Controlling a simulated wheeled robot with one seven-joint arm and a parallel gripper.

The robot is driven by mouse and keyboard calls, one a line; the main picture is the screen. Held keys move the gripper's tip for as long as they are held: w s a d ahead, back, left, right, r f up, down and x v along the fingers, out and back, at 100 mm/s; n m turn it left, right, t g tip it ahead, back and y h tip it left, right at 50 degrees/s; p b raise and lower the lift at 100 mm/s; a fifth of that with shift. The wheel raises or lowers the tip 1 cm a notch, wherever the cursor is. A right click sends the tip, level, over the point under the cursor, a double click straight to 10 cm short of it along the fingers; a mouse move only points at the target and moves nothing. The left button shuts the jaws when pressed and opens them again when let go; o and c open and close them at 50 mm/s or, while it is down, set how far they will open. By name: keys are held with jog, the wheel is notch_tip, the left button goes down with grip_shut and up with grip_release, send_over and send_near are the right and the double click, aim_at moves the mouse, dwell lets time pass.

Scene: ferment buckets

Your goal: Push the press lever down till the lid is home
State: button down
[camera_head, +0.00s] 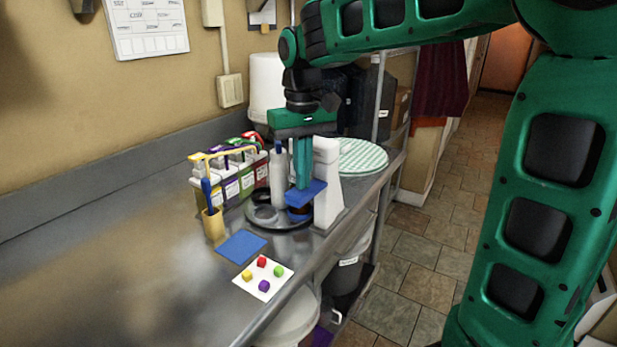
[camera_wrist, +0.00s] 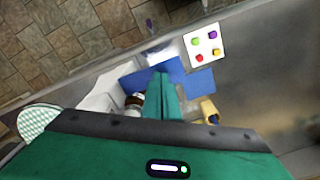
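A white press (camera_head: 328,185) stands near the counter's right edge, with a blue lever plate (camera_head: 306,193) sticking out to its left. My gripper (camera_head: 302,184) points straight down, its fingers together, with the tips at the top of the blue plate. The plate also shows beyond my fingertips (camera_wrist: 166,76) in the wrist view; whether they touch it I cannot tell. Under the plate, on a dark round base (camera_head: 265,213), is a small dark jar (camera_head: 299,212), mostly hidden; the lid's seating cannot be seen. It shows partly beside my fingers in the wrist view (camera_wrist: 136,100).
A grey bottle (camera_head: 278,178) stands close left of my fingers. Several coloured-label containers (camera_head: 232,178) stand behind, and a yellow cup (camera_head: 213,227) holds a blue stick. A blue mat (camera_head: 241,246) and a white card (camera_head: 251,284) with coloured cubes lie in front. The left counter is clear.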

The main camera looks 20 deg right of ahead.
jog(key=shift+f, duration=1.45)
jog(key=shift+r, duration=0.1)
notch_tip(320, 180, up, 14)
dwell(2.4)
jog(key=shift+w, duration=0.1)
